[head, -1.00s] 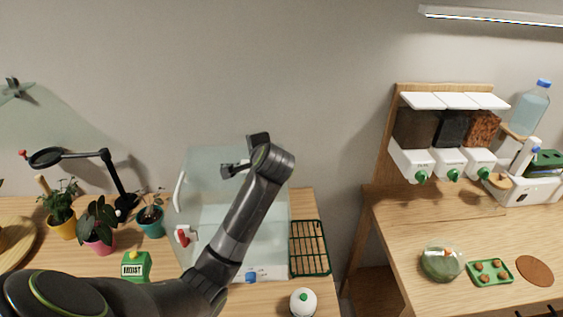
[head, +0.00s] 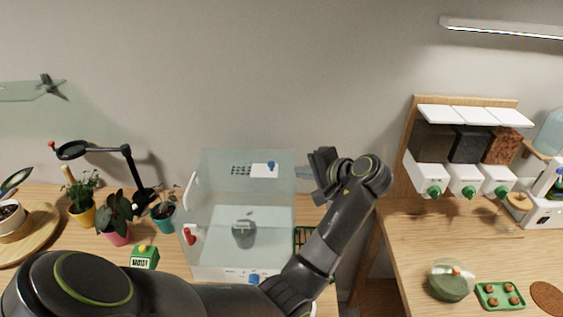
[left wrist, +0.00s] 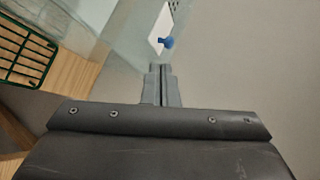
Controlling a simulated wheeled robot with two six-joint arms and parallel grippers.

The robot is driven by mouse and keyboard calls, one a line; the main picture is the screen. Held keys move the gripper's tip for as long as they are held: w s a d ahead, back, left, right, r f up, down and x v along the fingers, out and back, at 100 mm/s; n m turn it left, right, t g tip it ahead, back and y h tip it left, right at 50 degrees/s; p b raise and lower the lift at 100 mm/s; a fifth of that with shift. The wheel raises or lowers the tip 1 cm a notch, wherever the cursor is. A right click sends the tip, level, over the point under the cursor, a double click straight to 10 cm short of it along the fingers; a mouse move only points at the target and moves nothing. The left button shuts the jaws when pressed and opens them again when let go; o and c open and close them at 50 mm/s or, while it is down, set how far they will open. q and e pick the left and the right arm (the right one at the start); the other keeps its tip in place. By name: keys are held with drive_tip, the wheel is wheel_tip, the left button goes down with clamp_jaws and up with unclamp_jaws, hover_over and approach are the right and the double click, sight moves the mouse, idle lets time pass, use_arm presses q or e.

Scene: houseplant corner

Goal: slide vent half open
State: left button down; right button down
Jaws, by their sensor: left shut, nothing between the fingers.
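The vent is on the upper part of a clear glass case (head: 208,222). Its white slide plate (head: 258,171) carries a blue knob (head: 271,166) at its right end. Dark vent slots (head: 240,170) show uncovered to the left of the plate. My left gripper (head: 316,172) is shut and empty, just right of the case and apart from the knob in the head view. In the left wrist view, the shut fingertips (left wrist: 160,68) point towards the blue knob (left wrist: 168,42) and white plate (left wrist: 157,24). My right gripper is not in view.
A green wire rack (left wrist: 22,50) lies right of the case, partly behind my arm in the head view. Potted plants (head: 115,212) and a black magnifier lamp (head: 128,165) stand left. A dispenser rack (head: 465,145) stands on the right-hand table.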

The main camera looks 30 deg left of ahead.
sight(273, 166)
use_arm(q)
drive_tip(key=p+x, duration=0.1)
drive_tip(key=x, duration=0.1)
drive_tip(key=p+x, duration=0.1)
drive_tip(key=x, duration=0.2)
drive_tip(key=r+p+x, duration=0.1)
drive_tip(key=x, duration=0.2)
drive_tip(key=shift+w+a+p, duration=0.1)
drive_tip(key=shift+a+p, duration=0.2)
drive_tip(key=shift+a, duration=0.05)
drive_tip(key=shift+w+a+f, duration=0.1)
drive_tip(key=shift+a+f, duration=0.05)
drive_tip(key=shift+a, duration=0.05)
drive_tip(key=shift+w, duration=0.1)
